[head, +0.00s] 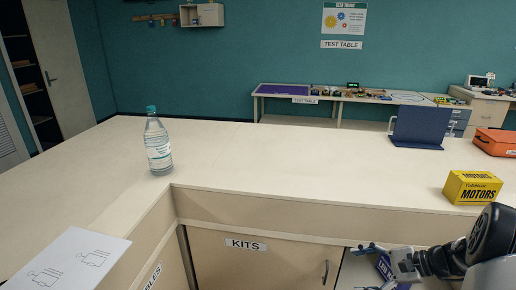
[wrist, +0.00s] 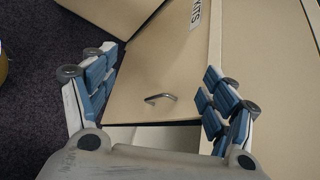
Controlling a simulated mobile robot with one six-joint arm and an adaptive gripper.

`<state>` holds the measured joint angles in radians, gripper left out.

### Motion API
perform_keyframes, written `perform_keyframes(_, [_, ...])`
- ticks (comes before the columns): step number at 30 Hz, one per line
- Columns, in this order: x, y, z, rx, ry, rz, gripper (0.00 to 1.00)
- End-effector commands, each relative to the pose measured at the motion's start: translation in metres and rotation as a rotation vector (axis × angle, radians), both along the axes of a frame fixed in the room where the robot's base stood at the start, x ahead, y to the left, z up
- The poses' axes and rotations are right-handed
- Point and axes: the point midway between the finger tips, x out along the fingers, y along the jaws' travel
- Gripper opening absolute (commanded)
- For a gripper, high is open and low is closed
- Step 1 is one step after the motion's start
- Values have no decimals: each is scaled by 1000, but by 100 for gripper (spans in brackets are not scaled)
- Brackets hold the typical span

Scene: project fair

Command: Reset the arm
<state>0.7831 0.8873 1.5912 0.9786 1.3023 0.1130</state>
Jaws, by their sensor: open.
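My gripper (head: 364,268) is at the lower right of the head view, in front of the cabinet below the counter. Its jaws are open. In the wrist view my gripper (wrist: 160,66) shows its two blue-padded fingers spread wide with nothing between them. The cabinet door (wrist: 150,75) and its metal handle (wrist: 161,98) appear beyond the fingers, apart from them as far as I can tell. My arm comes in from the right edge of the head view.
A water bottle (head: 157,142) stands on the L-shaped counter (head: 270,160). A yellow MOTORS box (head: 471,188), a blue bookend-like panel (head: 419,127) and an orange case (head: 495,142) are on the right. The counter's middle is clear.

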Motion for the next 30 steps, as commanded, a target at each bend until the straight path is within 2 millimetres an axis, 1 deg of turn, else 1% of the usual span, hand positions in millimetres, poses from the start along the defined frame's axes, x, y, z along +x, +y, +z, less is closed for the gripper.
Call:
perform_keyframes(1, [-3,20,25,-64,-13,72,78])
perform_keyframes(3, [-12,45,50,-148,-26,164,78])
perform_keyframes(5, [-22,64,71,-221,-41,240,78])
perform_keyframes(6, [-30,77,83,-269,-53,291,78])
perform_keyframes(8, [-43,95,101,-343,-74,366,78])
perform_keyframes(9, [-53,106,112,-392,-88,415,78])
perform_keyframes(11, [-69,122,128,-466,-112,486,78])
perform_keyframes(12, [-80,132,137,-516,-131,533,78])
perform_keyframes(15, [-110,153,157,-640,-182,647,78])
perform_keyframes(18, [-141,169,172,-766,-242,754,78])
perform_keyframes(21, [-171,180,184,-890,-310,855,78])
perform_keyframes(24, [-201,187,191,-1017,-387,948,78])
perform_keyframes(27, [-225,189,194,-1132,-464,1026,78])
perform_keyframes(30, [-242,188,194,-1223,-528,1082,78])
